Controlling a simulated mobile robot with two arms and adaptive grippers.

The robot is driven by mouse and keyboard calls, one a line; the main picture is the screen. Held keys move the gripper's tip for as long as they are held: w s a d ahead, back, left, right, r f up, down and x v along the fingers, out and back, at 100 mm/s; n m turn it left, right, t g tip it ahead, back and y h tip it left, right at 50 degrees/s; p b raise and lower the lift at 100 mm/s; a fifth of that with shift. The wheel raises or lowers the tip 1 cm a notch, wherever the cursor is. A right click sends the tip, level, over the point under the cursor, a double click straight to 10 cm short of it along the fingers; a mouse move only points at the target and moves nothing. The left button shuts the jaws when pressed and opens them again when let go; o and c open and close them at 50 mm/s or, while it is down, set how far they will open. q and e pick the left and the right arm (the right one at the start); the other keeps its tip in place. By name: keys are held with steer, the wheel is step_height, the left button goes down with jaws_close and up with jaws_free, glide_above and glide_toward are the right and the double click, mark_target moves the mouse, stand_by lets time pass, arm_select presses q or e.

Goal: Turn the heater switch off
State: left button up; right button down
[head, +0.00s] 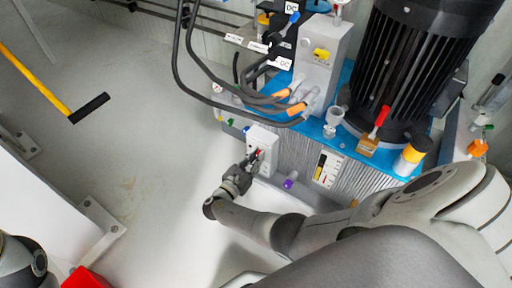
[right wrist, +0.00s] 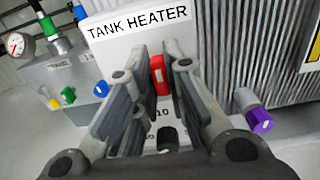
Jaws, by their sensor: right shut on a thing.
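The white heater box (head: 263,137) is mounted on the side of the pump unit's tank. In the right wrist view its label (right wrist: 137,28) reads "TANK HEATER". The red heater switch (right wrist: 157,75) sits below the label, with its handle roughly upright. My right gripper (right wrist: 155,70) faces the box, with its fingers on either side of the red switch and shut on it. The fingers hide part of the box. In the head view this gripper (head: 253,162) is at the box front. My left gripper does not show.
A black knob (right wrist: 168,138) is low on the box. A purple knob (right wrist: 258,120) is at right; blue (right wrist: 101,88), green and yellow fittings and a gauge (right wrist: 15,44) are at left. Black hoses (head: 190,75) hang above.

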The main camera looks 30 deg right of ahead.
steer(key=shift+d, duration=0.1)
steer(key=c, duration=1.5)
jaws_free()
steer(key=shift+v, duration=3.75)
